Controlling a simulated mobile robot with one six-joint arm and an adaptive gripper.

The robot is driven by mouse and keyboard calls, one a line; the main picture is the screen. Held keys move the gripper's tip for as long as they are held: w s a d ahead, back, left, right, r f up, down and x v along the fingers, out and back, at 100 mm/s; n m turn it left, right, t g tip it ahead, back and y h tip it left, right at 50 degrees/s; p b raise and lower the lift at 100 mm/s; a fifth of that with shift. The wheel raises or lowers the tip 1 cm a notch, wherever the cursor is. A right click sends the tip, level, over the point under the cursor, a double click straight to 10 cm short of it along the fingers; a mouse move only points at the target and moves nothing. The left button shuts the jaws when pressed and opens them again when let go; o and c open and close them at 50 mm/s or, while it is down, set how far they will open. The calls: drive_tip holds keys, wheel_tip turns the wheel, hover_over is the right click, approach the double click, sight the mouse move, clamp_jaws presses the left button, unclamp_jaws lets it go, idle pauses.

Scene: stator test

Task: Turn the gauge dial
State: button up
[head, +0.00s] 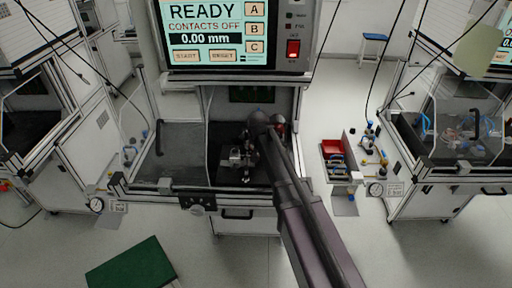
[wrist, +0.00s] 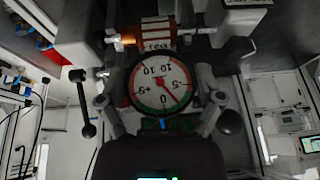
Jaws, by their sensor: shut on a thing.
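The gauge dial (wrist: 163,84) faces the camera in the wrist view, with a white face, dark rim and upside-down numbers. Its red needle points to the lower right of the picture, between the 0 and a 5. The fingers of my gripper (wrist: 160,112) stand on both sides of the dial and are shut on its rim. In the head view my gripper (head: 249,157) is inside the middle test station, at a small grey fixture (head: 236,158). The dial face cannot be made out there.
A screen (head: 212,35) above the station reads READY, CONTACTS OFF and 0.00 mm. A red switch (head: 293,49) is beside it. Clear side panels and frame posts surround the station. A red bin (head: 333,148) stands to the right.

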drive_tip(key=h, duration=0.3)
drive_tip(key=shift+a+f+n+b, duration=0.1)
drive_tip(key=shift+a+n+b, duration=0.05)
drive_tip(key=shift+n+b, duration=0.15)
drive_tip(key=shift+h+b, duration=0.45)
drive_tip(key=shift+h, duration=0.55)
drive_tip(key=o, duration=0.9)
